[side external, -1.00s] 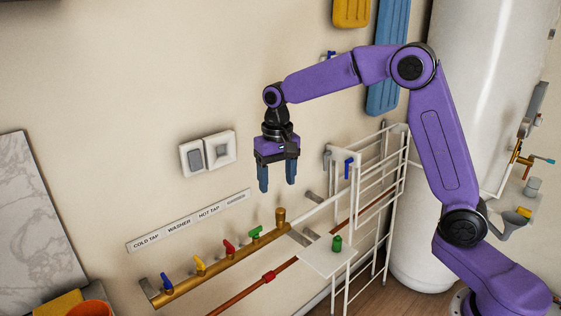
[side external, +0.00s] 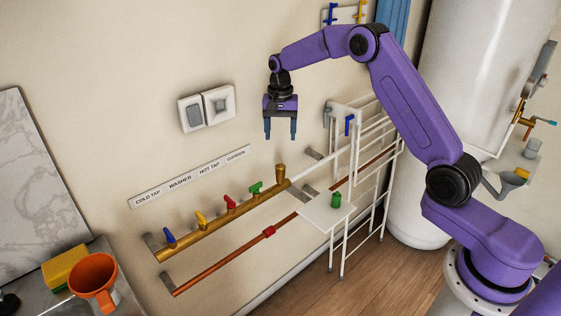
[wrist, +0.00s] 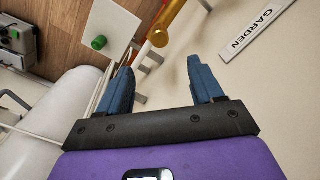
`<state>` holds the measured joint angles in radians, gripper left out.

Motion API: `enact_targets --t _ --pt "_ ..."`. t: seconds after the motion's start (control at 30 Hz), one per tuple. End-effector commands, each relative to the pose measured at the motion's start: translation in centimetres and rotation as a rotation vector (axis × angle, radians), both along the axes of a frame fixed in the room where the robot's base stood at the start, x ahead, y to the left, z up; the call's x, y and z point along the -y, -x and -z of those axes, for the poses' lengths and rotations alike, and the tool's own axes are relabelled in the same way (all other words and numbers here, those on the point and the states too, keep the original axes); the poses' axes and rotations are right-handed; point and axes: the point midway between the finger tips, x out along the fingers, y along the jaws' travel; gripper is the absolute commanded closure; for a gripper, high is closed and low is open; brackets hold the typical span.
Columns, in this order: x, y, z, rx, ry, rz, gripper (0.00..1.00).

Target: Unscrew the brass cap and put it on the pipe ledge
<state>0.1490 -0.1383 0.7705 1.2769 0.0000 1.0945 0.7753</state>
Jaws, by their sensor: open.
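The brass cap (side external: 281,172) stands upright at the right end of the brass pipe (side external: 225,218), which runs along the wall. It also shows in the wrist view (wrist: 158,38), just beyond and between my fingertips. My gripper (side external: 281,137) points down above the cap, with a gap between them. Its two blue fingers are open and empty, as the wrist view (wrist: 160,68) also shows. A white plate (side external: 318,215), possibly the pipe ledge, sits right of and below the cap. A green cylinder (side external: 336,199) stands on it.
Blue (side external: 168,236), yellow (side external: 201,219), red (side external: 230,202) and green (side external: 255,188) taps line the brass pipe. A red-brown pipe (side external: 235,257) runs below. A white wire rack (side external: 372,165) stands right of the cap.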

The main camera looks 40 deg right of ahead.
Motion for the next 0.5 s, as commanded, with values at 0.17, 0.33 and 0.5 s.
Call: enact_targets --t 0.17,0.33,0.5 --pt "0.1 0.1 3.2 -0.004 0.000 0.001 0.34" --pt "0.0 0.1 6.1 -0.004 0.000 0.000 0.34" --pt "0.0 0.1 8.9 -0.004 0.000 0.000 0.34"
